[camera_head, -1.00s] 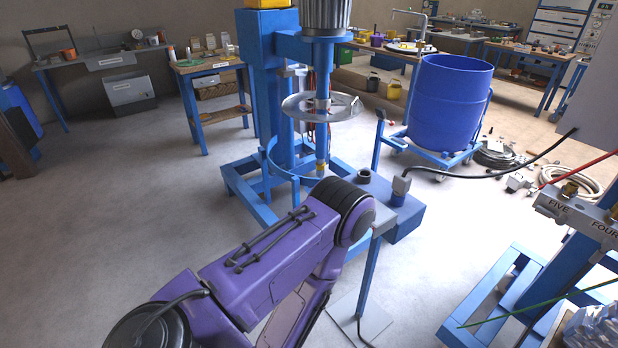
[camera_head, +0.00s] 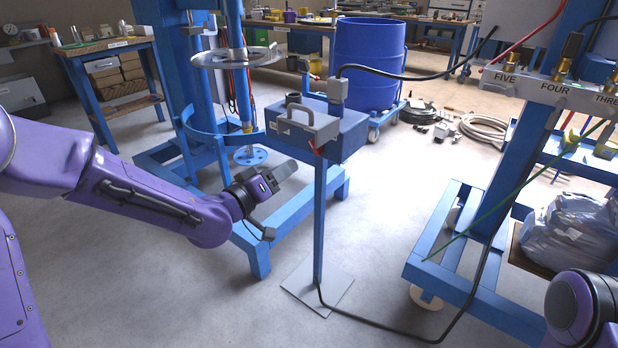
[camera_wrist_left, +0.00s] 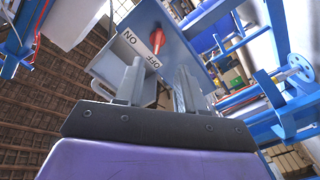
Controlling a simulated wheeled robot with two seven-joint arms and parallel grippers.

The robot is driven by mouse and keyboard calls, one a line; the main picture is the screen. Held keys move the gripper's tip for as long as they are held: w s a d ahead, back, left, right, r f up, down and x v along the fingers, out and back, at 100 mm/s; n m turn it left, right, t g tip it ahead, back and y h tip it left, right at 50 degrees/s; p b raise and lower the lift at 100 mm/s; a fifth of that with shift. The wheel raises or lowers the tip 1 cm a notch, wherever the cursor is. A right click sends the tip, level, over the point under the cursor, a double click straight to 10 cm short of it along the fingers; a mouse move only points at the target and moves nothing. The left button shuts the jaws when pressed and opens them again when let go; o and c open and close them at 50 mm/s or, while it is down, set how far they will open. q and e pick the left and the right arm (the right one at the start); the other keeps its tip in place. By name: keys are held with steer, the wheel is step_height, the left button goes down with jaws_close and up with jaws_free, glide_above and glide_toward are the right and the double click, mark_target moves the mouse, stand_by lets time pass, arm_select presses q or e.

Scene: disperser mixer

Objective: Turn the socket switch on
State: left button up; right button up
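The socket switch box (camera_head: 345,132) is a blue box with a grey handled front, on a blue post. Its red switch (camera_head: 316,149) sits low on the side facing me. In the left wrist view the red switch (camera_wrist_left: 156,40) is near ON and OFF labels on a grey face; I cannot tell its setting. My left gripper (camera_head: 281,200) is below and left of the box, apart from it, with spread, empty fingers. In the left wrist view its fingers (camera_wrist_left: 160,66) stand apart, pointing toward the box. My right gripper is out of view.
A blue mixer frame with a metal disc (camera_head: 236,56) stands behind my left gripper. A black cable (camera_head: 400,76) leaves the box. A blue rack with numbered valves (camera_head: 560,90) is on the right, and a blue drum (camera_head: 369,60) stands behind.

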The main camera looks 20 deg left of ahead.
mark_target(314, 149)
arm_select(q)
steer(key=x, duration=1)
steer(key=shift+w+d+r, duration=0.1)
steer(key=shift+w+d, duration=0.05)
steer(key=shift+w, duration=0.1)
jaws_close()
